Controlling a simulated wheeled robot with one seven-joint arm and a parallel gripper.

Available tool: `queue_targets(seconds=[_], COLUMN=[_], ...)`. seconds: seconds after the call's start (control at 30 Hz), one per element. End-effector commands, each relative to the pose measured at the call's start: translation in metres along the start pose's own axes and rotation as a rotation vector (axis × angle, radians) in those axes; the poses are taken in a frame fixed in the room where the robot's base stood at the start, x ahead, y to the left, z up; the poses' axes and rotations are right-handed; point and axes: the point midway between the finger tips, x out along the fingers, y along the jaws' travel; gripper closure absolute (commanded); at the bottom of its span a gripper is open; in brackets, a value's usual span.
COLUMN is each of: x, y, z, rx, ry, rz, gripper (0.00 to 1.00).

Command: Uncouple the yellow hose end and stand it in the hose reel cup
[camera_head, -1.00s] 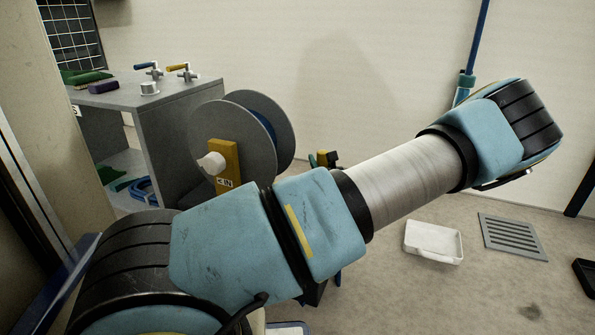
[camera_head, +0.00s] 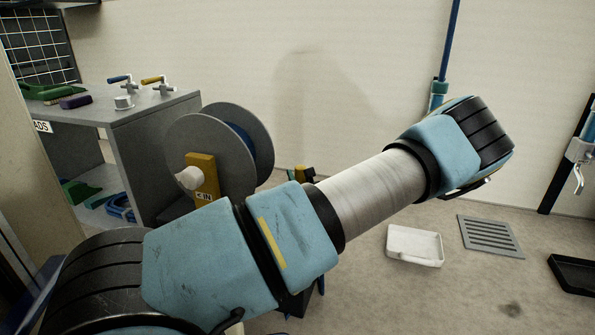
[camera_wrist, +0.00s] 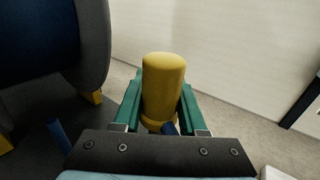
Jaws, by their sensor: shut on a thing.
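In the wrist view the yellow hose end (camera_wrist: 163,68) is a rounded yellow cylinder between the green fingers of my gripper (camera_wrist: 160,86). The fingers are shut on it, one on each side. A dark blue piece (camera_wrist: 170,129) shows at its lower end. The hose reel (camera_head: 219,141) has grey discs, a blue core and a yellow plate; its dark side fills the left of the wrist view (camera_wrist: 45,45). In the head view my arm hides most of the area right of the reel, and I cannot make out the cup.
A grey bench (camera_head: 160,110) with valves stands left of the reel. A white tray (camera_head: 414,246) and a floor grate (camera_head: 490,237) lie at right. A black tray (camera_head: 573,275) lies at the right edge. A blue pipe (camera_head: 447,45) runs up the wall.

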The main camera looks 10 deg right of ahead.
Motion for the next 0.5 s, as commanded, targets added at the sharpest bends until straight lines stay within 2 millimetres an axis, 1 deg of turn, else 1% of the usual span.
queue_targets(seconds=[0.03,0.3,0.5], x=[0.000,0.001,0.000], y=[0.000,0.001,0.000], z=[-0.007,-0.031,-0.039], rx=[0.001,0.001,-0.001], ry=[0.000,0.000,-0.001], rz=[0.001,0.001,0.001], gripper=[1.00,1.00,1.00])
